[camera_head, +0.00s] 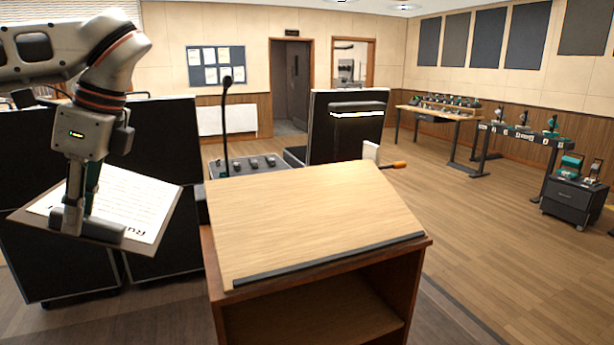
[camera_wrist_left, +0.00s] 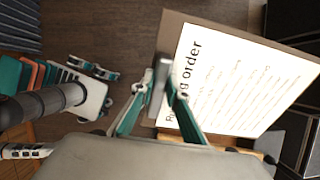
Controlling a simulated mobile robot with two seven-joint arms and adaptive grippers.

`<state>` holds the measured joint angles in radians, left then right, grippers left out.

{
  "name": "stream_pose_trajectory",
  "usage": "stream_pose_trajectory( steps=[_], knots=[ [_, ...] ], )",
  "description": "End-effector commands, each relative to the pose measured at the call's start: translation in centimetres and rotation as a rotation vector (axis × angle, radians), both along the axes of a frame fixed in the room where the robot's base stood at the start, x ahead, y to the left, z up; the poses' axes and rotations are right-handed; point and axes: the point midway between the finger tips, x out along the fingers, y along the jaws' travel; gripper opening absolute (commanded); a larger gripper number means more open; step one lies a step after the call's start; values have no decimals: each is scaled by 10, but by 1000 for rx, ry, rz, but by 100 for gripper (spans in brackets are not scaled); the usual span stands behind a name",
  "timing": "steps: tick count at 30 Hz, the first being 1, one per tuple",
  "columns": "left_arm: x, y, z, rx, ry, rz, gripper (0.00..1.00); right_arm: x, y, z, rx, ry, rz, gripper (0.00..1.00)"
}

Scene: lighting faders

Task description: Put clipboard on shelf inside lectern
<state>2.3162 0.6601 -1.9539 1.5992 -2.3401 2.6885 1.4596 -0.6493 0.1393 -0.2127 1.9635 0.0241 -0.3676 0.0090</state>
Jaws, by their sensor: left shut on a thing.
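The clipboard (camera_head: 155,189) with a printed white sheet hangs in the air left of the lectern in the head view. My left gripper (camera_head: 82,222) is shut on its near edge, at the clip. In the left wrist view the gripper (camera_wrist_left: 162,92) closes on the clip end, and the clipboard (camera_wrist_left: 168,45) extends to the right with its sheet facing the camera. The lectern (camera_head: 310,215) has a sloped wooden top with a dark lip. Its shelf (camera_head: 310,318) shows below through the open front, and looks empty where visible. My right gripper is not in view.
A gooseneck microphone (camera_head: 225,125) and a control panel (camera_head: 252,165) stand behind the lectern. Black cases (camera_head: 160,150) stand behind the clipboard. Tables with equipment (camera_head: 450,107) and a drawer cabinet (camera_head: 575,200) are far right. The floor (camera_head: 480,240) right of the lectern is clear.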

Motion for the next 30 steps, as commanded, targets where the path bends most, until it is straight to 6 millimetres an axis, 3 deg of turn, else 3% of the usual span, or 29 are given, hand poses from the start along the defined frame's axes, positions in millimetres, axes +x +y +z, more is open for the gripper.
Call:
stream_pose_trajectory(
  steps=[6,15,30],
  knots=[
    [-2,8,-48,-1,5,432,0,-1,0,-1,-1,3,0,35],
    [-13,16,-102,-1,5,936,0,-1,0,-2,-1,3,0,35],
    [-26,22,-145,0,0,1344,0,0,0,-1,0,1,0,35]
  ],
)
